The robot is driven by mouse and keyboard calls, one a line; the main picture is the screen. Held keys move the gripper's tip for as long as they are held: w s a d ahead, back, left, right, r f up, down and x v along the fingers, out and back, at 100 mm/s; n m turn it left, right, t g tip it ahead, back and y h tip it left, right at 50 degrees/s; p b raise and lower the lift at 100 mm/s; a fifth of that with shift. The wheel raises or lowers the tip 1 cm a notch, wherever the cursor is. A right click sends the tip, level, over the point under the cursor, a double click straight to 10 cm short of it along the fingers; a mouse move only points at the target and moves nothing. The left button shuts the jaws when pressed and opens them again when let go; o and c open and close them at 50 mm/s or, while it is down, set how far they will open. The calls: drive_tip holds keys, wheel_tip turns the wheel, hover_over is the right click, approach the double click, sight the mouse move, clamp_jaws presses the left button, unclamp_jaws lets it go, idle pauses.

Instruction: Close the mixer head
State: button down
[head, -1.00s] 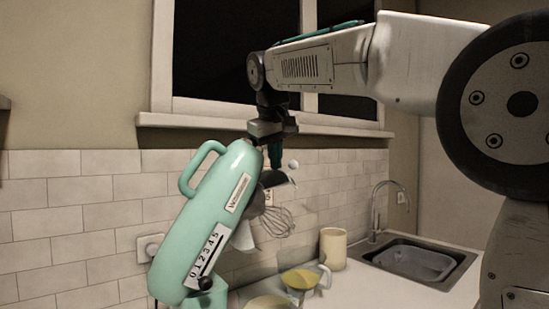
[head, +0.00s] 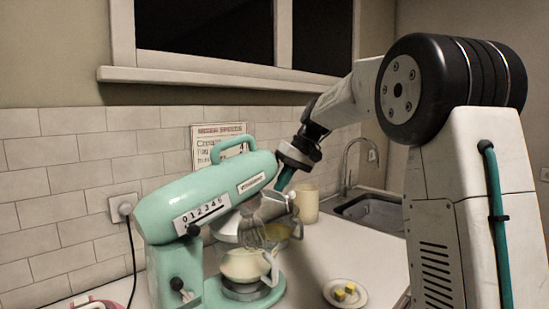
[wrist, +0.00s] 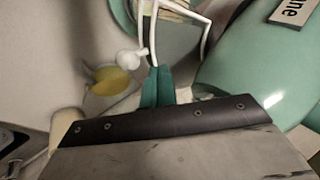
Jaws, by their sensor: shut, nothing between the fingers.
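The teal mixer (head: 215,289) stands on the counter. Its head (head: 160,214) is still tilted, its front end higher than its rear. The whisk (head: 255,230) hangs from the head over the mixer bowl (head: 243,264), which holds something pale. My gripper (head: 282,186) is shut and empty at the front end of the head, its fingers pointing down. I cannot tell whether they touch the head. In the wrist view the shut teal fingers (wrist: 157,86) lie left of the head (wrist: 255,80), which fills the right side.
A small plate (head: 330,291) with yellow cubes lies at the front right of the mixer. A beige canister (head: 308,205) and the sink (head: 372,210) are behind to the right. A cord runs from the wall socket (head: 122,206). A yellow-filled bowl (wrist: 112,82) shows in the wrist view.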

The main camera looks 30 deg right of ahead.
drive_tip(key=f, duration=0.2)
drive_tip(key=f+y, duration=0.1)
drive_tip(key=f, duration=0.1)
drive_tip(key=f+y, duration=0.1)
drive_tip(key=f, duration=0.1)
drive_tip(key=shift+d+f, duration=0.1)
drive_tip(key=shift+d, duration=0.2)
drive_tip(key=shift+a+f+m+g+y, duration=0.1)
drive_tip(key=shift+f+m+g+y, duration=0.2)
drive_tip(key=shift+f, duration=0.65)
drive_tip(key=shift+f, duration=0.1)
drive_tip(key=v, duration=1)
drive_tip(key=shift+r, duration=0.45)
